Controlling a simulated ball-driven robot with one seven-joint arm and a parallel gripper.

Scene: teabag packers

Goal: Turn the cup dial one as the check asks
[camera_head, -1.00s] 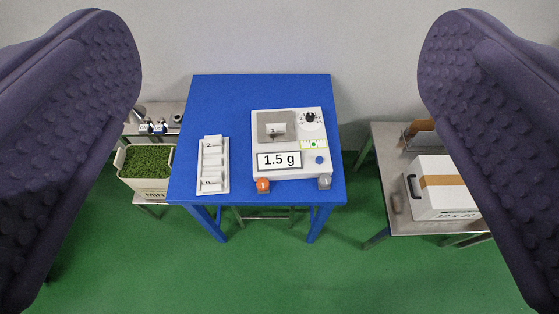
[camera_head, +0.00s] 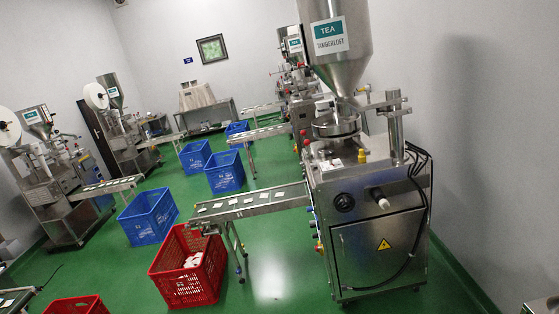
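A steel tea-packing machine (camera_head: 368,225) stands at the right of the view, with a cone hopper (camera_head: 336,50) labelled TEA on top. A round black knob (camera_head: 344,202) sits on the front of its cabinet, left of a white-tipped handle (camera_head: 381,202). A round steel dish (camera_head: 336,124) is below the hopper. I cannot tell which part is the cup dial, and no number one is readable. The check scale is not in this view. My gripper is not in view.
A conveyor (camera_head: 255,203) with white packets runs left from the machine towards a red crate (camera_head: 190,266). Blue crates (camera_head: 148,216) stand on the green floor. Other packing machines (camera_head: 48,178) stand at the left and back. Green floor (camera_head: 270,275) is clear before the near machine.

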